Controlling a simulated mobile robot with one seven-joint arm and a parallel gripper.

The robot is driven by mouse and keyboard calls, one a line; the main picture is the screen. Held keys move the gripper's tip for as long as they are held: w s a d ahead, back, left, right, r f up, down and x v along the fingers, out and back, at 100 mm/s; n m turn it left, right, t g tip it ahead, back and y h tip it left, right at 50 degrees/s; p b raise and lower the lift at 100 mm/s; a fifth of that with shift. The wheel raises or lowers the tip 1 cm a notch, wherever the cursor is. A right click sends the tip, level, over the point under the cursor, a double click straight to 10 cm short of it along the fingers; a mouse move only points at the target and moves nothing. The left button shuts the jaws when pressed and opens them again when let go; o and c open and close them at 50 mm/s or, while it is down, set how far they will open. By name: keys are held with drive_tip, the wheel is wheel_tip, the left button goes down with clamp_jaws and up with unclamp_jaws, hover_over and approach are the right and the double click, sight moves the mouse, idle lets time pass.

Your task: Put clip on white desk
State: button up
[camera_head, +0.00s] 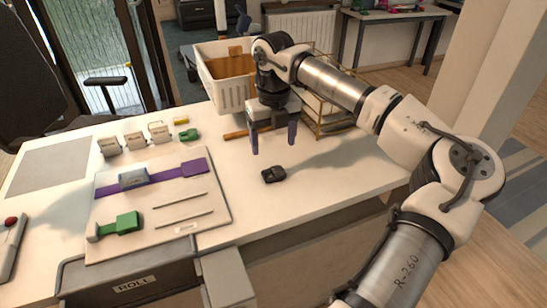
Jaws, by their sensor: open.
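A small black clip (273,174) lies on the white desk (330,178), right of the board and near the desk's middle. My gripper (273,146) points down above the desk, behind and above the clip. Its two purple-tipped fingers are spread apart with nothing between them. The clip looks apart from the fingers.
A pale board (158,222) with purple and green pieces and thin rods lies on the left. Behind my gripper stand a white basket (228,91) and a wire rack (325,115). A brown stick (236,134) lies near the basket. Desk right of the clip is clear.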

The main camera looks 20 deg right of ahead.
drive_tip(key=shift+r, duration=1.55)
